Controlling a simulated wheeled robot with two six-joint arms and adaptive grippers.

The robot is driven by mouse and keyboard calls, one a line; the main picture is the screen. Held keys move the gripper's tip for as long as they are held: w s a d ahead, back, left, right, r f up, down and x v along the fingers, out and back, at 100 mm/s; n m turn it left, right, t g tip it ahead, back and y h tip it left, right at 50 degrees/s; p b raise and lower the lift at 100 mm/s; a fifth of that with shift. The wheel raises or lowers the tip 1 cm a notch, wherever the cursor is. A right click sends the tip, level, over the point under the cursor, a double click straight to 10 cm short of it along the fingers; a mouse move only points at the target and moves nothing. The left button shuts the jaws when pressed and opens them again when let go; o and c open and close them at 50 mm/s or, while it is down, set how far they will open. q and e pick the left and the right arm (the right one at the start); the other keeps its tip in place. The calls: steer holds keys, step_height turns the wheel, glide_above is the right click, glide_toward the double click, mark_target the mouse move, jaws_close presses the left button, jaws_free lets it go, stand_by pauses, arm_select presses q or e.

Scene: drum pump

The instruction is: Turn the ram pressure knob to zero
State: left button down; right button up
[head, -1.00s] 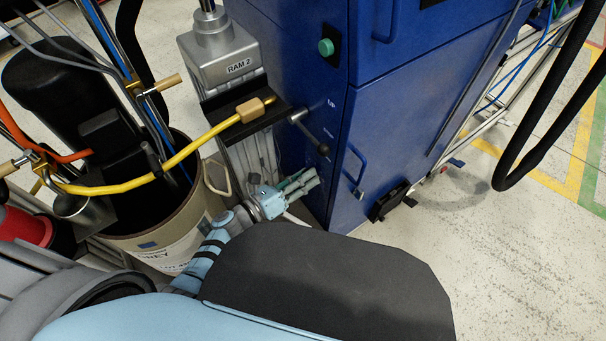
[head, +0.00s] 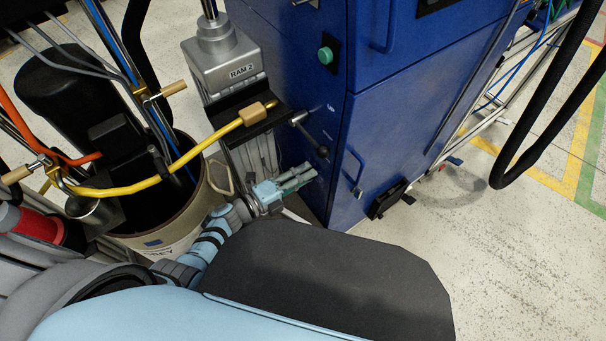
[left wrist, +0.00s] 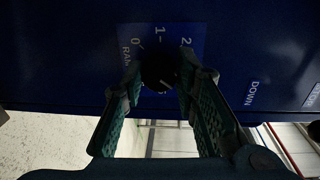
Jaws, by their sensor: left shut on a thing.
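The ram pressure knob (left wrist: 157,71) is a dark round knob on the blue cabinet face in the left wrist view. A lighter blue scale plate (left wrist: 190,36) marked 0, 1 and 2 surrounds it, with part of the word RAM showing. My left gripper (left wrist: 160,80) is shut on the knob, one green-padded finger on each side. The knob's pointer direction is too dark to read surely. In the head view, my left gripper (head: 301,176) is low at the cabinet's left side, and the knob itself is hidden. My right gripper is not in view.
The blue cabinet (head: 390,110) carries a green button (head: 325,55) and a black-knobbed lever (head: 312,137) above my gripper. The RAM 2 column (head: 235,75), a yellow hose (head: 150,182) and a drum (head: 185,225) crowd the left. Open floor (head: 510,260) lies right.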

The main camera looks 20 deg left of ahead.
arm_select(q)
steer(key=shift+f+n+t+h, duration=0.15)
steer(key=shift+n+t+h, duration=0.15)
steer(key=shift+n, duration=8.35)
steer(key=shift+f+n+t+h, duration=0.15)
steer(key=shift+n+t, duration=0.25)
steer(key=shift+n, duration=8.25)
steer(key=c, duration=1.2)
jaws_free()
steer(key=shift+c, duration=0.2)
